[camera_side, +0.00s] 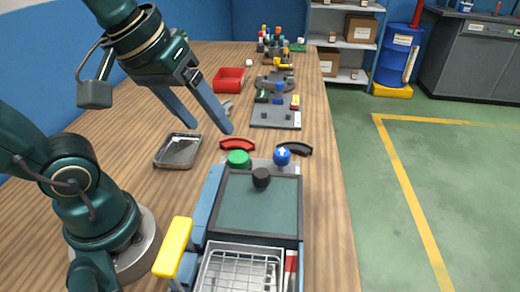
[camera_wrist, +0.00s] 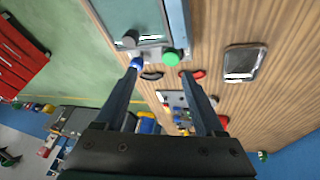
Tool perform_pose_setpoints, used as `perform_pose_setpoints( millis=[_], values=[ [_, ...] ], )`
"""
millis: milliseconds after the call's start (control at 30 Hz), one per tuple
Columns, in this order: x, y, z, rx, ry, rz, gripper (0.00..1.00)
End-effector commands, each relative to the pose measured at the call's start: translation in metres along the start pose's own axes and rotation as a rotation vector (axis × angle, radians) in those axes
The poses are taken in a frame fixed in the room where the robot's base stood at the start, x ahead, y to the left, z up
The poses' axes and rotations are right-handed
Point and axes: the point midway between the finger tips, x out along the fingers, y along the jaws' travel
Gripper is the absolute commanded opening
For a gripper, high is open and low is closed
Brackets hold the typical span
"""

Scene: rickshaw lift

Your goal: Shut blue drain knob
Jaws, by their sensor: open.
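The blue drain knob (camera_side: 282,156) stands at the far end of the rickshaw lift (camera_side: 256,205), with a white arrow mark on it. A green knob (camera_side: 238,158) is to its left and a black knob (camera_side: 261,178) sits nearer, on the lift's dark panel. My gripper (camera_side: 211,125) is open and empty, above the table and left of the blue knob, apart from it. In the wrist view the blue knob (camera_wrist: 136,62) shows just beyond the left fingertip, which partly covers it. The green knob (camera_wrist: 170,57) appears between the fingertips (camera_wrist: 161,70).
Red (camera_side: 237,144) and black (camera_side: 295,148) curved handles lie just beyond the knobs. A grey tray (camera_side: 178,150) is at left. A grey plate with small parts (camera_side: 275,112) and a red bin (camera_side: 229,79) are farther back. A wire basket (camera_side: 240,270) and yellow handle (camera_side: 173,247) are at the near end.

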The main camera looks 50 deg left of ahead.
Motion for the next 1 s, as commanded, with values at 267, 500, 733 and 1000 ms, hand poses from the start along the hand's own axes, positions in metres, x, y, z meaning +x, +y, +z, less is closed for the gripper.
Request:
perform_pose_setpoints(
  millis=[267, 500, 733, 1000],
  values=[
    [0.006, 0.031, -0.05, -0.347, -0.118, -0.076, 0.71],
    [0.044, 0.055, -0.081, -0.562, -0.214, -0.183, 0.71],
    [0.091, 0.067, -0.088, -0.604, -0.286, -0.267, 0.71],
    [0.118, 0.065, -0.077, -0.589, -0.332, -0.314, 0.71]
  ],
)
